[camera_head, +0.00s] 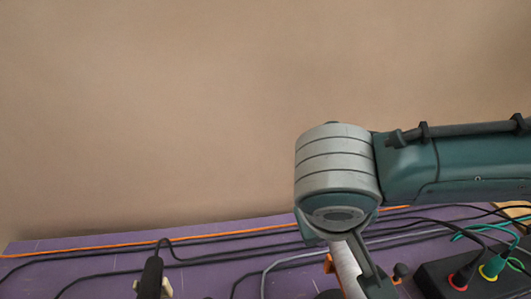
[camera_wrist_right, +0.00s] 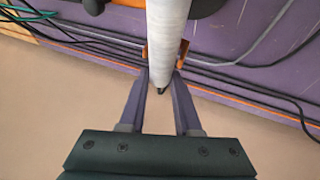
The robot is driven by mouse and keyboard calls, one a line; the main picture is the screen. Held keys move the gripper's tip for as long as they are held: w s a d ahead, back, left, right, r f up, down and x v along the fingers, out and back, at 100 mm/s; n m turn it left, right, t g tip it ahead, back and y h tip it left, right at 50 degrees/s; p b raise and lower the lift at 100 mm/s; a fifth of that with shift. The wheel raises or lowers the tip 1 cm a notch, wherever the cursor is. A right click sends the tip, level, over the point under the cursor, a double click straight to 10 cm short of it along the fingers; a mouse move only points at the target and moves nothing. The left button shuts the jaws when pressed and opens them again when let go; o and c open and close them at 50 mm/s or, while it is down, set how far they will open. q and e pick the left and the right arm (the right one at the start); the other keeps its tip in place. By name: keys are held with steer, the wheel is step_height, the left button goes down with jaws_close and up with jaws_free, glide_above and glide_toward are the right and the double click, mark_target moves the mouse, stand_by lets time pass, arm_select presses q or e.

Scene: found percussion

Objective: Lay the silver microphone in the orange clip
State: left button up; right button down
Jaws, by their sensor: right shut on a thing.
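The silver microphone (camera_wrist_right: 167,40) is a pale grey cylinder between the fingertips of my right gripper (camera_wrist_right: 161,76), which is shut on it. In the head view the microphone (camera_head: 346,266) slants down beside a dark finger, and its lower end is out of frame. The orange clip (camera_wrist_right: 183,50) shows as orange pieces on both sides of the microphone, just beyond the fingertips. In the head view only a small part of the clip (camera_head: 328,263) shows left of the microphone. I cannot tell whether the microphone touches the clip. My left gripper is not in view.
Dark, grey and orange cables run across the purple surface (camera_head: 215,272). A black box (camera_head: 433,278) with red, yellow and green plugs stands at the right. A black plug-like piece (camera_head: 151,276) with a cable is at the left. A bare beige wall (camera_head: 150,120) is behind.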

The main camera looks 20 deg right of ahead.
steer(key=shift+p, duration=0.3)
stand_by(0.4)
steer(key=shift+f, duration=0.1)
steer(key=c, duration=0.5)
jaws_free()
